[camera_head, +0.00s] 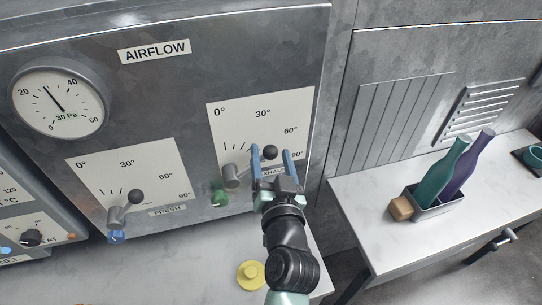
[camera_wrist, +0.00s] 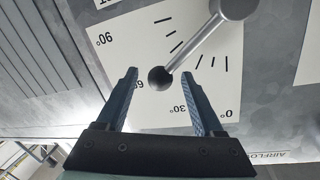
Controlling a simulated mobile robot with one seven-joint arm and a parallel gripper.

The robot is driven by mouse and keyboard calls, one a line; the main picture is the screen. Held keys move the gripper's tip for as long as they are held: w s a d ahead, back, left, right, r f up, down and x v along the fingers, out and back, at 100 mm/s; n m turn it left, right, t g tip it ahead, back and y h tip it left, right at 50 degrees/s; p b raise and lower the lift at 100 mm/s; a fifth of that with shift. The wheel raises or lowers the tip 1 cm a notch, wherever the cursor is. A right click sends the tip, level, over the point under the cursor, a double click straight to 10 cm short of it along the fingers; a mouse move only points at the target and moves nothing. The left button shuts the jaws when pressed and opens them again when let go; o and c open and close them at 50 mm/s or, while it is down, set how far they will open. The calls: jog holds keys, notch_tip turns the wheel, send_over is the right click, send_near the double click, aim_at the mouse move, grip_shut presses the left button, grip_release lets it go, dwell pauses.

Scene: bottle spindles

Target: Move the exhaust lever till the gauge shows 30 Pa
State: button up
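The exhaust lever is a grey arm on a hub (camera_head: 232,176) with a black ball knob (camera_head: 270,151), on the white EXHAUST dial plate (camera_head: 240,119). In the wrist view the knob (camera_wrist: 160,79) covers part of the 60° mark. My gripper (camera_head: 271,158) is open, with its blue fingers one on each side of the knob. In the wrist view a gap shows between the knob and each finger. The round pressure gauge (camera_head: 80,98) at the upper left has its needle between 20 and 40, close to the middle; "30 Pa" is printed on its face.
The FRESH lever (camera_head: 135,197) stands to the left on its own dial plate. A green knob (camera_head: 219,197) sits below the exhaust hub. A yellow round object (camera_head: 250,275) lies on the counter. At right, a table (camera_head: 370,220) holds a tray (camera_head: 440,210) with two bottles.

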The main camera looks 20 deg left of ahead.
jog(key=f+b+v, duration=0.1)
jog(key=b+v, duration=0.2)
jog(key=v, duration=1)
jog(key=shift+r+b, duration=0.4)
jog(key=shift+r, duration=0.1)
jog(key=shift+w+d, duration=0.1)
